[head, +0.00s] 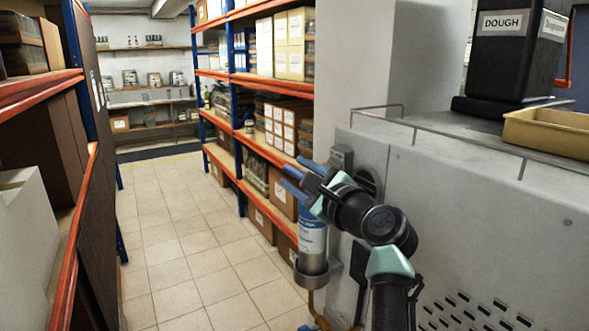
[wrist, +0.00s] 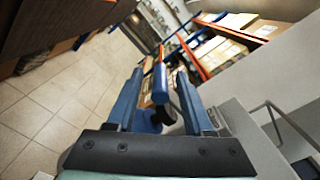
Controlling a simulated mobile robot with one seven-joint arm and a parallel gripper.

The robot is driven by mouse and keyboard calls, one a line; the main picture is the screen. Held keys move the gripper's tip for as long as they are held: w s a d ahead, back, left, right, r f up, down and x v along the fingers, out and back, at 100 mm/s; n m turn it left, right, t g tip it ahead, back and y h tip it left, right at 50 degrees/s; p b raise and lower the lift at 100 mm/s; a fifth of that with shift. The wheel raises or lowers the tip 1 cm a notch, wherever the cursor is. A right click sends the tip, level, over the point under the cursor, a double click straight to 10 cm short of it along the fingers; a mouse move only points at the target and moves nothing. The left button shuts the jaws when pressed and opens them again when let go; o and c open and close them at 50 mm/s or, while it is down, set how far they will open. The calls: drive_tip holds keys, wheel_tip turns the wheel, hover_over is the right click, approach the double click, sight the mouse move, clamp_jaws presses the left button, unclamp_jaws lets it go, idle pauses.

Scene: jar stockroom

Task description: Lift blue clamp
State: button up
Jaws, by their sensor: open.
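My gripper (wrist: 160,74) is open, its two blue fingers reaching forward in the wrist view. A blue rounded bar (wrist: 160,84), which looks like the blue clamp, shows between the fingers with a gap on each side. A dark part (wrist: 187,104) sits to its right, partly behind the right finger. I cannot tell how deep the bar lies between the fingers. In the head view my gripper (head: 298,178) is at the machine's left side, above a cylinder with a blue and white label (head: 312,238). The clamp cannot be told apart from my fingers there.
A grey machine (head: 480,215) with a top rail stands close on the right. A dark DOUGH container (head: 505,50) and a yellow tray (head: 548,132) are on it. Orange and blue shelving (head: 262,150) with boxes stands behind my gripper. The tiled aisle (head: 185,250) is clear.

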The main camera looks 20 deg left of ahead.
drive_tip(key=shift+w+a, duration=0.45)
drive_tip(key=shift+a, duration=0.15)
clamp_jaws()
drive_tip(key=shift+f, duration=0.2)
idle(1.0)
